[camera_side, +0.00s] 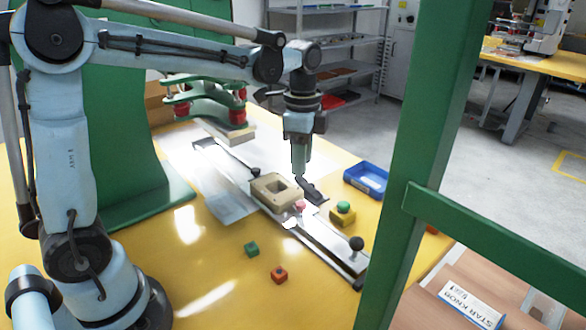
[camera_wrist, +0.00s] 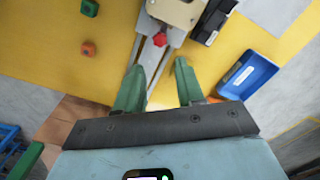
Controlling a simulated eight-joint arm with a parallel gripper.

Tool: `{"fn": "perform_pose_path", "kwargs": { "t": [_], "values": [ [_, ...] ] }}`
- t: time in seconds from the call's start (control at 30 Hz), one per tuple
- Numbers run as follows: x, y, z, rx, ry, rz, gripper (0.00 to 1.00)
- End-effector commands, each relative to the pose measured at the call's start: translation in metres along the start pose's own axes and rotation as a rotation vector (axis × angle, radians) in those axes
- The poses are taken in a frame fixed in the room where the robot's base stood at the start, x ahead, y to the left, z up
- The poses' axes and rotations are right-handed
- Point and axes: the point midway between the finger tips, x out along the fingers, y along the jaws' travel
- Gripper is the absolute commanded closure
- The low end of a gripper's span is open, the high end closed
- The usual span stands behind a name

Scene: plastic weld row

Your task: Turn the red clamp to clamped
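The red clamp (camera_side: 299,205) shows as a small reddish knob at the near end of a beige fixture block (camera_side: 268,189), on a pale metal rail (camera_side: 325,247). In the wrist view, the red clamp (camera_wrist: 159,40) lies beyond my fingertips, roughly in line with the gap between them. The beige block (camera_wrist: 176,12) is cut off at the top edge there. My gripper (camera_wrist: 159,68) has its two green fingers apart with nothing between them. In the side view, my gripper (camera_side: 299,176) points down above the block and clamp, apart from the clamp.
A black bar (camera_side: 312,190) lies beside the block. A green cube (camera_side: 251,249) and an orange block (camera_side: 279,273) sit on the yellow table. A green post (camera_side: 425,150) rises in front.

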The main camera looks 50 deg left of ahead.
Motion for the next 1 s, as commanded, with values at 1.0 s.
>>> {"fn": "perform_pose_path", "kwargs": {
  "t": [1.0],
  "values": [
    [-0.021,0.060,0.032,-0.545,0.265,-0.232,0.62]
  ]
}}
